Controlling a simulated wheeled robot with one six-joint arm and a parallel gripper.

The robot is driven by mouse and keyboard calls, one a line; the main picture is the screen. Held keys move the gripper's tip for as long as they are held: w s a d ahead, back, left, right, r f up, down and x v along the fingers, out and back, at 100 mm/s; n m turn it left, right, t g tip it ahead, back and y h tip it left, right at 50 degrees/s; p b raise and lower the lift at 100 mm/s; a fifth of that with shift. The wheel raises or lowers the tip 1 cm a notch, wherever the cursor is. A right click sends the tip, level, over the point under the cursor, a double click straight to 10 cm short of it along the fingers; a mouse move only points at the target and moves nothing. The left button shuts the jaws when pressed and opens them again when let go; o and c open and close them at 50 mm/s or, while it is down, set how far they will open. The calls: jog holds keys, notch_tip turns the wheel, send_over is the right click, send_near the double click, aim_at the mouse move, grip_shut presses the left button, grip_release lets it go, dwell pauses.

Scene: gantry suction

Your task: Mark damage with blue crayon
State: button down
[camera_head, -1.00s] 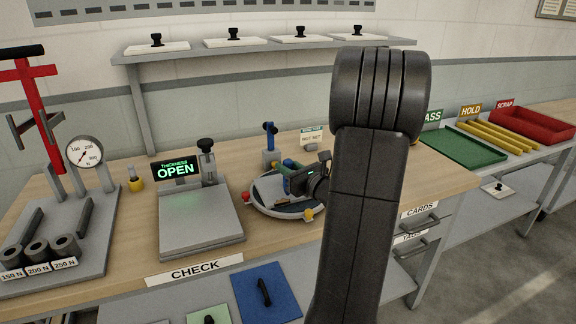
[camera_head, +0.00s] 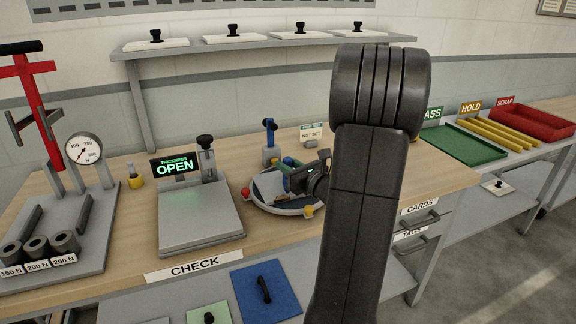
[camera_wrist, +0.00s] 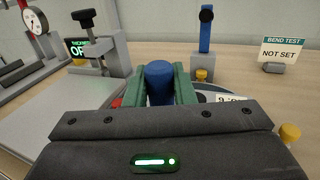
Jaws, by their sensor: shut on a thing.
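My gripper (camera_wrist: 159,88) has green fingers that are shut on a thick blue crayon (camera_wrist: 158,82), seen between them in the wrist view. In the head view my gripper (camera_head: 288,170) is over a round fixture (camera_head: 262,202) with a grey piece on it. It is low over the fixture, but I cannot tell whether the crayon touches the piece. The crayon's lower end is hidden behind my gripper body. No damage can be made out on the piece. A partly hidden label shows on the fixture's right side in the wrist view.
The thickness gauge (camera_head: 200,215) reading OPEN stands left of the fixture. A blue-topped post (camera_head: 270,145) stands behind it, with a bend test sign (camera_head: 312,132) reading NOT SET. Green (camera_head: 462,145) and red (camera_head: 535,124) trays lie at right.

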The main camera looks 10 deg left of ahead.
jog(key=shift+f, duration=0.2)
jog(key=shift+s+a+f+b, duration=0.1)
jog(key=shift+s+a+b, duration=0.35)
jog(key=shift+s+a, duration=0.4)
jog(key=shift+s+a+b, duration=0.45)
jog(key=shift+s+a, duration=0.1)
jog(key=shift+a, duration=0.55)
dwell(0.6)
notch_tip(320, 180, up, 7)
jog(key=p, duration=0.5)
dwell(0.4)
